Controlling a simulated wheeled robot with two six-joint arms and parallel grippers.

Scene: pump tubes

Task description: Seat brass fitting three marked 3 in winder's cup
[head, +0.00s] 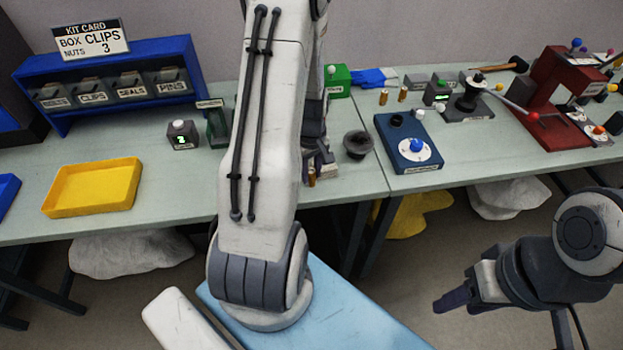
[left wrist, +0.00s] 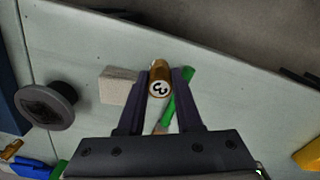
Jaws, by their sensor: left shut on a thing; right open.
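The brass fitting marked 3 (left wrist: 159,78) is held between the fingers of my left gripper (left wrist: 160,92), its numbered end facing the wrist camera. In the head view the fitting (head: 311,178) shows low beside my left arm, which hides much of that gripper. I cannot tell whether the fitting touches the table. A dark round cup-like piece (head: 358,143) stands on the table just right of my left gripper; it also shows in the left wrist view (left wrist: 47,105). I cannot tell for sure which piece is the winder's cup. My right gripper (head: 455,299) is open and empty, off the table's front.
Two more brass pieces (head: 402,94) stand at the back. A blue box with a dial (head: 408,146) and a red frame machine (head: 556,105) are to the right. A yellow tray (head: 93,188) is at the left. A pale block (left wrist: 118,86) lies beside my left fingers.

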